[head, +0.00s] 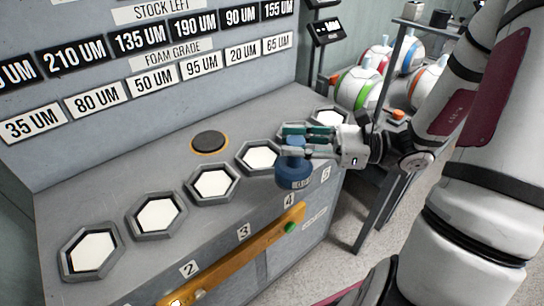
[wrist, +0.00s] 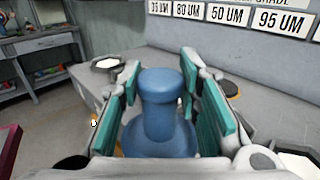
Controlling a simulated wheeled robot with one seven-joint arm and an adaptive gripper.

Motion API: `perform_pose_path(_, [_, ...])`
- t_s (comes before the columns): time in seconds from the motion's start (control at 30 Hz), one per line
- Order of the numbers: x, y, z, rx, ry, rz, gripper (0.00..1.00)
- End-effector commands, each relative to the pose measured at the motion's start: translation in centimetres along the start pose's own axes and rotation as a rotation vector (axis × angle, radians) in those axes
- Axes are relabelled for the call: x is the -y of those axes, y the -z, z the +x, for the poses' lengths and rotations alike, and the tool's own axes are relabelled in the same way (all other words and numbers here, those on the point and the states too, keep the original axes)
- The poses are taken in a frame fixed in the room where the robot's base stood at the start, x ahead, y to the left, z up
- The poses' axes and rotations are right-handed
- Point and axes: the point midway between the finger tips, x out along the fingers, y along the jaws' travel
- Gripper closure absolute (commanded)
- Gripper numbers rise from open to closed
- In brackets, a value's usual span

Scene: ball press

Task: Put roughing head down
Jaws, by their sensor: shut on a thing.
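The roughing head is a blue knobbed piece (head: 293,174) with a wide round base and a narrower neck. My gripper (head: 291,143) is shut on its neck, with the base hanging below the fingers. In the head view it hangs upright by the bench's front edge, near the labels 4 and 5. Whether it touches the bench cannot be told. The wrist view shows the blue head (wrist: 160,105) between the teal finger pads of my gripper (wrist: 160,90).
The grey bench (head: 190,240) has a row of hexagonal holders with white pads, including one left of my gripper (head: 258,157) and one behind it (head: 327,118). A black disc (head: 209,141) lies behind the row. An orange bar (head: 245,255) runs along the front. Balls (head: 360,88) stand right.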

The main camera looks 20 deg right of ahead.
Motion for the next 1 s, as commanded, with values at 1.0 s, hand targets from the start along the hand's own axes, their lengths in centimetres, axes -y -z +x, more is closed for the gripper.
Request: perform_pose_path(1.0, [11.9,1.4,9.9,0.002,-0.014,0.0,1.0])
